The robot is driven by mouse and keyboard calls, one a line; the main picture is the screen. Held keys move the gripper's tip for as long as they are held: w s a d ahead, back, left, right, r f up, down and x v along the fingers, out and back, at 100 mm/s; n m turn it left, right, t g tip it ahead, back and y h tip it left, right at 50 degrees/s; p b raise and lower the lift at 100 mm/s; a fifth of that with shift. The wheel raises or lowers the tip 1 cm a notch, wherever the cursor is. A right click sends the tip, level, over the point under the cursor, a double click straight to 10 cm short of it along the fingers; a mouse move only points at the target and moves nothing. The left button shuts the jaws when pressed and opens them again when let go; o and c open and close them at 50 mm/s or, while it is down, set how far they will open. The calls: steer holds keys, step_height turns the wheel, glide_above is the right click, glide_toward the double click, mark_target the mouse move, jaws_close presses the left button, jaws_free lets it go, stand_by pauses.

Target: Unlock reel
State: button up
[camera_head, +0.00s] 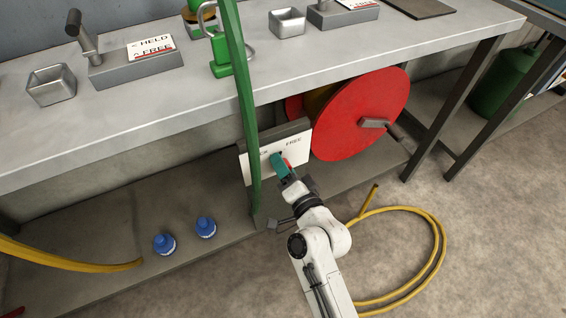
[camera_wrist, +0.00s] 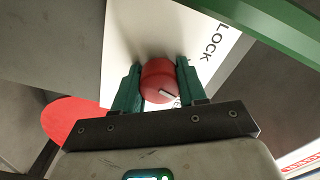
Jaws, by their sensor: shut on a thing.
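The reel (camera_head: 362,112) is a red flanged spool with a crank handle (camera_head: 374,123), under the bench at right of centre. A white plate (camera_head: 258,163) beside it carries the word FREE and a partly hidden word. In the wrist view the plate (camera_wrist: 133,30) reads LOCK. A red knob (camera_wrist: 158,80) with a pale mark sits on the plate. My gripper (camera_wrist: 158,82) has its green fingers on both sides of the knob, shut on it. In the head view my gripper (camera_head: 281,165) reaches the plate and mostly hides the knob.
A yellow hose (camera_head: 438,240) lies coiled on the floor at right. Two blue items (camera_head: 205,227) stand on the low shelf. Dark bench legs (camera_head: 455,110) stand right of the reel.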

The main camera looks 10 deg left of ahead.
steer(key=shift+d+m+p, duration=0.15)
steer(key=shift+m+p, duration=0.35)
steer(key=shift+m, duration=1.4)
steer(key=o, duration=1.1)
steer(key=shift+c, duration=0.2)
steer(key=v, duration=1)
steer(key=shift+s+d, duration=0.25)
steer(key=shift+s, duration=0.05)
